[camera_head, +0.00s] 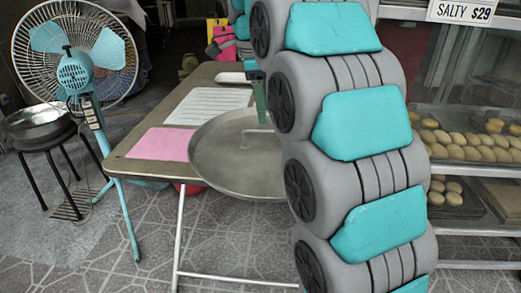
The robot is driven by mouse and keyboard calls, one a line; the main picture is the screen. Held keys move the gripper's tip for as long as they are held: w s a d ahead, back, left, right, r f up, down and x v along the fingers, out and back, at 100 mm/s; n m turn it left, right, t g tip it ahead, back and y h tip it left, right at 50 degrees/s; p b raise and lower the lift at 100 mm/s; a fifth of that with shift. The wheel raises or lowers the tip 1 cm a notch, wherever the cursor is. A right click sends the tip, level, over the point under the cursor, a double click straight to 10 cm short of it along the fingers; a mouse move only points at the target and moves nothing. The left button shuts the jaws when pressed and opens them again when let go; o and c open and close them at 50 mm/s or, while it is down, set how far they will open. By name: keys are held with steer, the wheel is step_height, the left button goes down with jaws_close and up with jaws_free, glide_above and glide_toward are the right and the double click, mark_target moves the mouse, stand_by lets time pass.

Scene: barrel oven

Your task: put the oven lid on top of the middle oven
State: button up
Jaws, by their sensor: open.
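The oven lid (215,165) is a wide, round grey metal disc on the right end of the table, overhanging its near edge. A handle stands up near its middle. My gripper (259,103) is mostly hidden behind my grey and teal arm. One green finger shows, pointing down close to the handle; I cannot tell whether it touches it. The jaws are open and the lid is not held. My arm hides the right part of the lid. The middle oven is not in view.
The table (140,125) also holds a pink sheet (160,144) and a white printed sheet (208,106). A fan (80,70) and a metal pan (38,124) on a stool stand left. Shelves of buns (470,150) stand right. Tiled floor is open in front.

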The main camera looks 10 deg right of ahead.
mark_target(269, 131)
steer(key=shift+w+d+f+p, duration=0.15)
steer(key=shift+d+f, duration=0.15)
steer(key=shift+f, duration=0.95)
steer(key=shift+w+d+f+p, duration=0.15)
steer(key=shift+w+d+f, duration=0.1)
steer(key=shift+f, duration=1.05)
steer(key=shift+w+d+f+p, duration=0.15)
steer(key=shift+d+f, duration=0.15)
steer(key=shift+f, duration=0.95)
steer(key=shift+c, duration=0.3)
steer(key=shift+s, duration=0.1)
jaws_close()
steer(key=shift+r, duration=0.1)
